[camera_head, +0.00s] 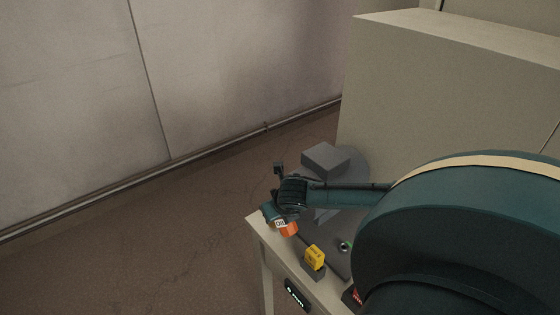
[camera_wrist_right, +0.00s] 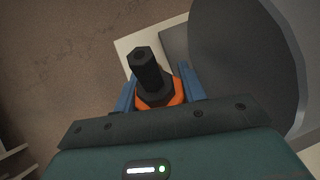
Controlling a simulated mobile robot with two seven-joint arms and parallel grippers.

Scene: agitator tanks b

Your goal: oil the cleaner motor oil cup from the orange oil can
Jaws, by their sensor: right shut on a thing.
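The orange oil can (camera_head: 289,229) is in my right gripper (camera_head: 279,215), above the near left end of a pale table. In the right wrist view, the can's orange body (camera_wrist_right: 178,97) sits between the blue fingers of the gripper (camera_wrist_right: 158,88), with its black spout (camera_wrist_right: 146,70) standing up towards the camera. The gripper is shut on the can. A grey motor-like machine (camera_head: 325,160) stands behind my right arm, which partly covers it. A small dark round fitting with a green spot (camera_head: 344,246) is right of the gripper; I cannot tell whether it is the oil cup.
A yellow block (camera_head: 314,256) sits on a dark base near the table's front edge (camera_head: 276,248). A black panel with green lights (camera_head: 297,295) is on the table's front. A large beige cabinet (camera_head: 440,90) stands behind. The brown floor (camera_head: 150,250) at left is clear.

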